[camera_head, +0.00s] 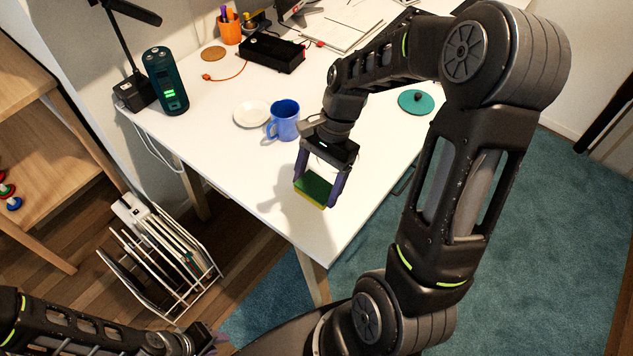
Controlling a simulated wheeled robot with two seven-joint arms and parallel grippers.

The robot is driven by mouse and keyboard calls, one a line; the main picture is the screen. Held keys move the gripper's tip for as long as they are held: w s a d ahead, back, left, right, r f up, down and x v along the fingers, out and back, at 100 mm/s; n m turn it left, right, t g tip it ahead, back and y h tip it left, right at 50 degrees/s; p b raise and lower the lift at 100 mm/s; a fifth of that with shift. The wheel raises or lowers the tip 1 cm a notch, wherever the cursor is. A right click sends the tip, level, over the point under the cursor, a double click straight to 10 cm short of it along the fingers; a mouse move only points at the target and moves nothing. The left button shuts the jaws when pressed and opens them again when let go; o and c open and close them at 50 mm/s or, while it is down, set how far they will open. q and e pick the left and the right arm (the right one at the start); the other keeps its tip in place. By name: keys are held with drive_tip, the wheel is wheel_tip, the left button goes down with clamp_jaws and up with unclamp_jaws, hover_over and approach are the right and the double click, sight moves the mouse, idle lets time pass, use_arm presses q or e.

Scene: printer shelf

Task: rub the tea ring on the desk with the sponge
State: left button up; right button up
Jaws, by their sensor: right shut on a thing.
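My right gripper (321,178) is shut on a green and yellow sponge (316,190), green side up. It holds the sponge over the front part of the white desk (240,165), with a shadow on the desk beside and below it; the sponge looks a little above the surface, though the exact gap is hard to judge. I cannot make out the tea ring; the arm and gripper hide part of the desk. My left gripper (216,341) is low at the bottom edge, away from the desk, and its fingers are too small and partly hidden to read.
A blue mug (286,122) and a white saucer (252,114) stand just behind the sponge. A teal lid (416,102) lies to the right. A dark green cylinder (166,82), a black box (271,53) and an orange pen cup (230,31) stand farther back. A wire rack (165,262) is on the floor.

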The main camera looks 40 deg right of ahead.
drive_tip(key=w+a+r+n, duration=0.1)
drive_tip(key=w+a, duration=0.2)
drive_tip(key=w+a+r+n+g, duration=0.1)
drive_tip(key=w+a+n, duration=0.1)
drive_tip(key=w+a, duration=0.1)
drive_tip(key=w+a+n+h, duration=0.1)
drive_tip(key=w+a, duration=0.1)
drive_tip(key=w, duration=0.2)
drive_tip(key=shift+w+a+r+n+g, duration=0.2)
drive_tip(key=shift+a+r+n+g, duration=0.1)
drive_tip(key=shift+a+r, duration=0.1)
drive_tip(key=shift+c, duration=0.4)
drive_tip(key=shift+a, duration=0.1)
drive_tip(key=shift+w, duration=0.1)
